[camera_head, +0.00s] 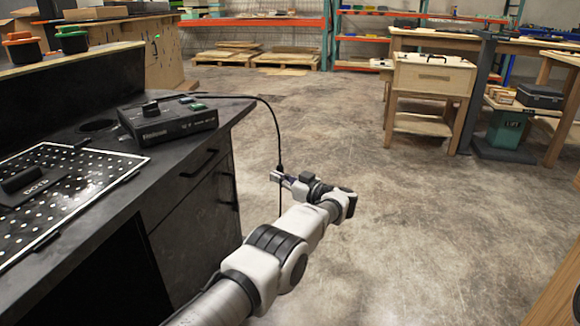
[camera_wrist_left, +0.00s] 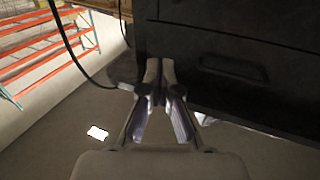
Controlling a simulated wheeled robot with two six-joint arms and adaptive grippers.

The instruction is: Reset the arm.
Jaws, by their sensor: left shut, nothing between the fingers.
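My left arm reaches in from the bottom of the head view. Its gripper (camera_head: 277,177) is in the air to the right of the black workbench (camera_head: 196,182), with the floor behind it. In the left wrist view the gripper (camera_wrist_left: 160,66) shows its fingertips close together, in front of the dark drawer front, with nothing held. A black console box (camera_head: 168,121) sits on the bench top near its right end, with small green parts on top. My right gripper is not in view.
A black cable (camera_head: 272,112) runs from the console over the bench edge and hangs beside my left gripper. A perforated black board (camera_head: 100,178) lies on the bench. Orange shelves (camera_head: 262,22) and a wooden table (camera_head: 430,76) stand farther back. The floor between is clear.

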